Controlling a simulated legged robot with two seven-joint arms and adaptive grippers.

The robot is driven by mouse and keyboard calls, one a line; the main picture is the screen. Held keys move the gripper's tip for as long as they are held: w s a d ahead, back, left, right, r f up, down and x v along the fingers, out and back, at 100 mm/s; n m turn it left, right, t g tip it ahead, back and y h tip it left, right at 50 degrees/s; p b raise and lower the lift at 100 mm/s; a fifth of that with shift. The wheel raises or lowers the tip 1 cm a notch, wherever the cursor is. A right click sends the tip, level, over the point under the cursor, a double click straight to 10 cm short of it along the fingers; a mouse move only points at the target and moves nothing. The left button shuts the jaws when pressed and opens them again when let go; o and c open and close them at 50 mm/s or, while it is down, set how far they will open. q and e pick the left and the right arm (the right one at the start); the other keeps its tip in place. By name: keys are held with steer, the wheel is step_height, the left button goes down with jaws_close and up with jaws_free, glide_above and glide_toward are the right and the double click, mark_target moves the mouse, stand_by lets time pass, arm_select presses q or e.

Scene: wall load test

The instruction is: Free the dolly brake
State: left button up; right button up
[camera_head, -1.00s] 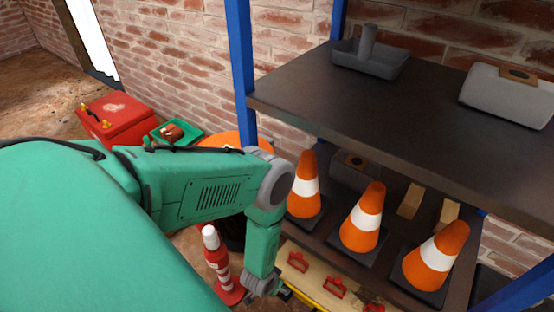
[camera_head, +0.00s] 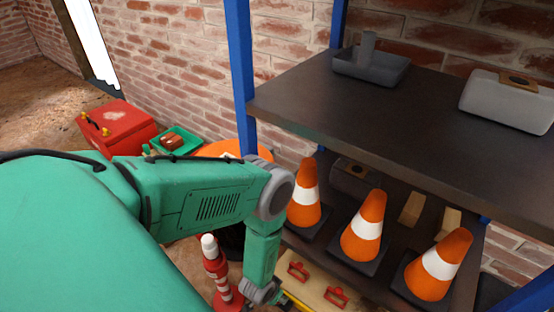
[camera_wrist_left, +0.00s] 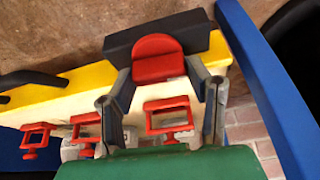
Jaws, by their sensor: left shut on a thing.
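A red rounded tab (camera_wrist_left: 157,58), which looks like the brake, sits in front of a dark block (camera_wrist_left: 182,32) at the end of a yellow-edged board (camera_wrist_left: 75,88) in the left wrist view. My left gripper (camera_wrist_left: 160,72) has one grey finger on each side of the tab and is shut on it. In the head view my left gripper is mostly hidden below the wrist, near the board (camera_head: 315,277) at the bottom edge. The tab cannot be made out there. My right gripper is in neither view.
Several red clamps (camera_wrist_left: 168,115) line the board. A blue post (camera_wrist_left: 270,90) runs close to the right. Orange cones (camera_head: 364,227) stand on the lower shelf, under a dark upper shelf (camera_head: 400,118). A red-and-white post (camera_head: 216,268) stands left of my wrist.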

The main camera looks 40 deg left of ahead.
arm_select(q)
steer(key=shift+m+h+b, duration=0.65)
steer(key=shift+m+h, duration=0.35)
steer(key=shift+m, duration=1.4)
steer(key=o, duration=1.2)
steer(key=shift+c, duration=0.2)
steer(key=shift+s+a+r, duration=0.1)
steer(key=shift+r, duration=0.25)
steer(key=shift+v, duration=1.15)
steer(key=s+a, duration=0.4)
steer(key=s, duration=0.5)
steer(key=s+a, duration=0.4)
steer(key=s, duration=0.5)
steer(key=shift+s, duration=0.15)
